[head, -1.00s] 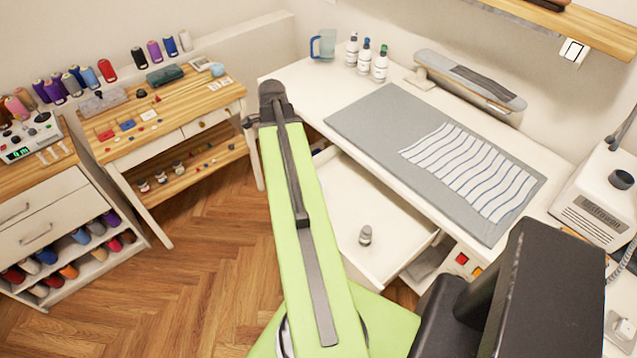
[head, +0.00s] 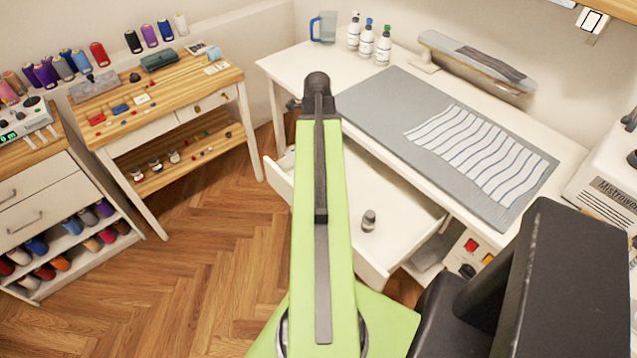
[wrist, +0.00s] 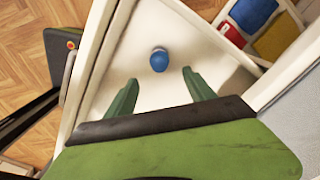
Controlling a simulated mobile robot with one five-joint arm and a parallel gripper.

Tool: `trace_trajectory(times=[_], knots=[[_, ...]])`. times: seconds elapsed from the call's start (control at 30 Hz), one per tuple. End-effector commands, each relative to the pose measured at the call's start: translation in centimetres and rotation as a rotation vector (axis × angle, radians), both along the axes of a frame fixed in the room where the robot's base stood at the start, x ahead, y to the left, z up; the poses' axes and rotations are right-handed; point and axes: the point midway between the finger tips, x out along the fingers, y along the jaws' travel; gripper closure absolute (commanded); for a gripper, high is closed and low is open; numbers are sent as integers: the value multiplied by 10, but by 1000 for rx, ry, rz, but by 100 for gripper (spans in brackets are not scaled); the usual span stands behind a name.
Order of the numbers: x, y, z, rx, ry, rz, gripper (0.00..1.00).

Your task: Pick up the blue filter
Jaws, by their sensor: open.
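In the wrist view a small blue rounded thing (wrist: 158,60), which looks like the blue filter, lies on the white floor of the open drawer (wrist: 125,73). My gripper (wrist: 160,76) is open, with its two green fingers spread apart. In that picture the blue thing shows just beyond and between the fingertips, with nothing held. Whether the tips are at its height I cannot tell. In the head view one small thing (head: 369,220) stands in the drawer (head: 400,205); it looks grey with a dark top there. My arm hides the gripper in that view.
The white desk (head: 290,68) stands above the drawer, with a grey mat (head: 375,98), striped cloth (head: 480,150) and several bottles. Red, blue and yellow things (wrist: 275,38) sit beside the drawer. A wooden workbench (head: 215,83) stands left. The floor between is clear.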

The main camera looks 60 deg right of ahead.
Motion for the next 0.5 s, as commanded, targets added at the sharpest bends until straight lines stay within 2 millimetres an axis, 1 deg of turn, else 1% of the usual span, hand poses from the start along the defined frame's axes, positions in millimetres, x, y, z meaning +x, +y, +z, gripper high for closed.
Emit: trace_trajectory(times=[0.03, 0.1, 0.17, 0.3, 0.37, 0.47, 0.5], knots=[[0, 0, -21, 0, 0, 0, 37], [0, 0, -30, 0, 0, 0, 37], [0, 0, -33, 0, 0, 0, 37], [0, 0, -31, 0, 0, 0, 37], [0, 0, -34, 0, 0, 0, 37], [1, 1, -46, 0, 0, 0, 37], [1, 2, -53, 0, 0, 0, 37]])
